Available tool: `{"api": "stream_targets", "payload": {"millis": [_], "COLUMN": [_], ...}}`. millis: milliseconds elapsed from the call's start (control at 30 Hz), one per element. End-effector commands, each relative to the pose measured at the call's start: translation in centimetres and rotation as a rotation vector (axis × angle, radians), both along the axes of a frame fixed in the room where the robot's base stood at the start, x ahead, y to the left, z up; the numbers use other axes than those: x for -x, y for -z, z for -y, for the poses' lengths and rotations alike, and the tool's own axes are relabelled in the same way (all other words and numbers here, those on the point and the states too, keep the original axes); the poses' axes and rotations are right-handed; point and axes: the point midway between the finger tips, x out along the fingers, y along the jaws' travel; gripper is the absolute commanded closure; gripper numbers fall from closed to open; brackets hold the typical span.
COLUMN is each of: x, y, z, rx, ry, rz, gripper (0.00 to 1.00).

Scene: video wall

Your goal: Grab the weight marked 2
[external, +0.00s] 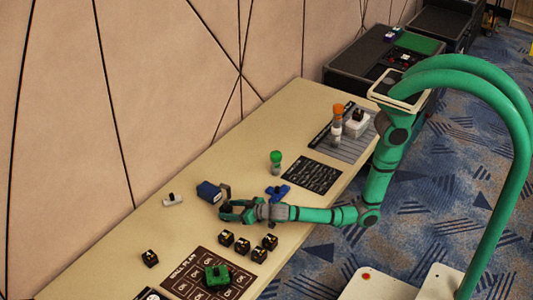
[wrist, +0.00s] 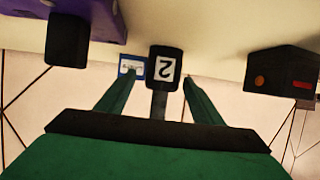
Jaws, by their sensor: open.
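In the wrist view, a dark block with a white label marked 2 (wrist: 164,66) is ahead of my gripper (wrist: 158,82). A grey stem from the block lies between the two green fingers. The fingers are apart, and neither visibly presses on the stem. In the external view, my gripper (external: 228,211) is low over the table, close to a blue box (external: 208,192) with a dark grey part beside it. I cannot tell which thing there is the block marked 2.
Several small black blocks with yellow labels (external: 243,245) stand in front of my gripper on the beige table (external: 110,284). A brown panel (external: 231,288) carries a green block (external: 217,275). The wrist view shows a purple object (wrist: 95,15) and a black box (wrist: 283,72) at the sides.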

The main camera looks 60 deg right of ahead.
Motion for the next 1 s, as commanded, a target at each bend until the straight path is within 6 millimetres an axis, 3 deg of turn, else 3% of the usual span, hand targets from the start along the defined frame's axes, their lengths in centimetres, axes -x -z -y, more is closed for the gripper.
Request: {"api": "stream_targets", "payload": {"millis": [267, 533, 867, 1000], "x": [-1.8, -5.0, -5.6, -5.6], "y": [0.8, 2.4, 2.7, 2.6], "z": [-0.2, -0.7, -0.8, -0.8], "rx": [0.0, 0.001, 0.001, 0.001], "ry": [0.001, 0.001, 0.0, 0.0], "rz": [0.0, 0.0, 0.001, 0.001], "gripper": [0.39, 0.39, 0.39, 0.7]}}
